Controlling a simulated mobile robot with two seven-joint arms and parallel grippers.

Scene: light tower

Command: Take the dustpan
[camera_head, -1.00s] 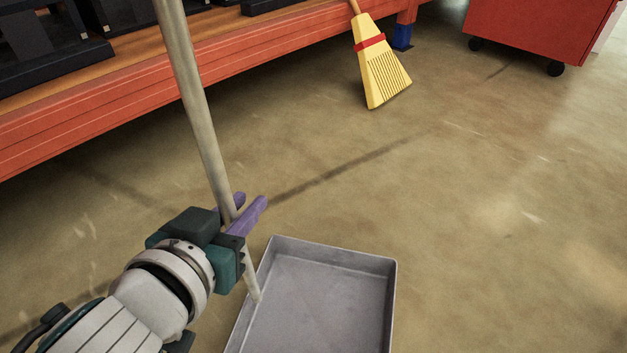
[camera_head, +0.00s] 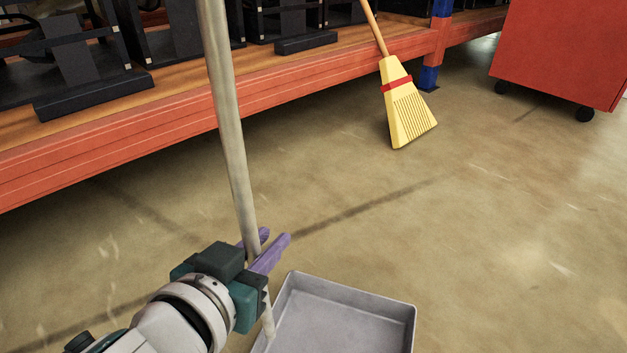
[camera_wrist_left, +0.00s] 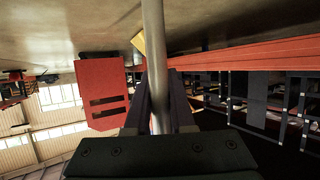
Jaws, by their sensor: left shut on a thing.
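The dustpan is a grey, square, shallow pan (camera_head: 340,318) with a long pale handle (camera_head: 232,130) rising from its left side. In the head view the pan lies at the bottom centre, cut off by the lower edge. My left gripper (camera_head: 266,250), with purple fingers, is shut on the handle low down, just above the pan. In the left wrist view the handle (camera_wrist_left: 154,60) runs between the two fingers (camera_wrist_left: 160,108). I cannot tell whether the pan touches the floor. My right gripper is not in view.
A yellow broom (camera_head: 407,108) with a red band leans at the orange shelf beam (camera_head: 290,92). Dark equipment stands on the shelf. A red wheeled cabinet (camera_head: 560,50) is at the top right. The concrete floor (camera_head: 510,240) on the right is clear.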

